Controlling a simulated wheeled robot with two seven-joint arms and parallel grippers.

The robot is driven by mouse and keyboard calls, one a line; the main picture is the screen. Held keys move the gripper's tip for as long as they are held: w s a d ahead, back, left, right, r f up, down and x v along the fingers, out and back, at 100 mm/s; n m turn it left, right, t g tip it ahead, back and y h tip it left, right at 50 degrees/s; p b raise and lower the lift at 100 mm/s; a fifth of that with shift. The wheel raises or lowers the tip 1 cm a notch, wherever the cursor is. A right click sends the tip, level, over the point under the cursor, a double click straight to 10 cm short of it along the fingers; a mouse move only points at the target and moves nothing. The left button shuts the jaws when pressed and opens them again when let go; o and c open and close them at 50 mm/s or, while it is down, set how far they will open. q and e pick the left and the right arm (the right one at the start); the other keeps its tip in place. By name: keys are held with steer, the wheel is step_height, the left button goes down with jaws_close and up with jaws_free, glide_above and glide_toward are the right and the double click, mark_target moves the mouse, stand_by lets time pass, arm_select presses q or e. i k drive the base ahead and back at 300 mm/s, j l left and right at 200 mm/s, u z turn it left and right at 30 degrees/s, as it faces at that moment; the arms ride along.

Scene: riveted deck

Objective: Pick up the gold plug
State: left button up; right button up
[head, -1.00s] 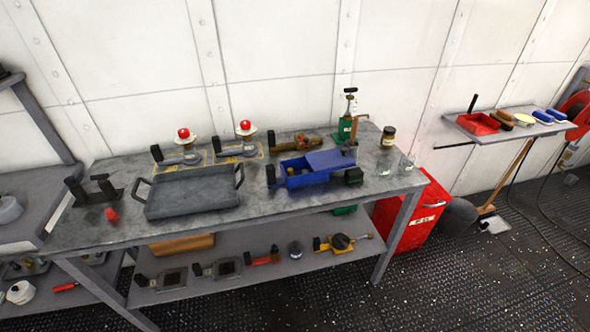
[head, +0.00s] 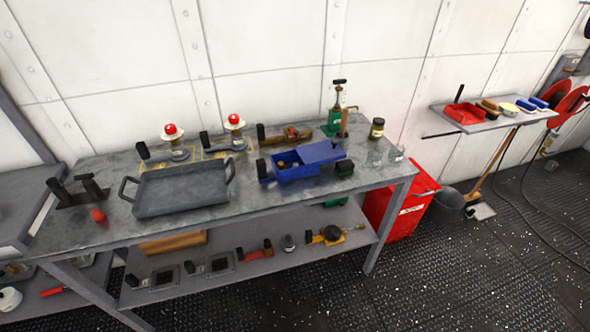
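A blue box (head: 297,172) with a partly open lid sits on the grey workbench (head: 232,220), right of centre. Small yellowish pieces (head: 282,164) show in its open left part. One may be the gold plug, but they are too small to tell. A brass-coloured fitting (head: 290,134) with a dark handle lies behind the box. Neither of my grippers is in view.
A grey tray (head: 182,188) with two handles is left of the box. Two red-topped devices (head: 171,131) stand behind it. A small red piece (head: 98,216) lies front left. A red cabinet (head: 402,206) stands right of the bench. Dark floor in front is clear.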

mark_target(281, 167)
steer(key=i+l+z, duration=0.2)
steer(key=l+z, duration=0.15)
steer(key=i+l+z, duration=0.25)
steer(key=z, duration=0.15)
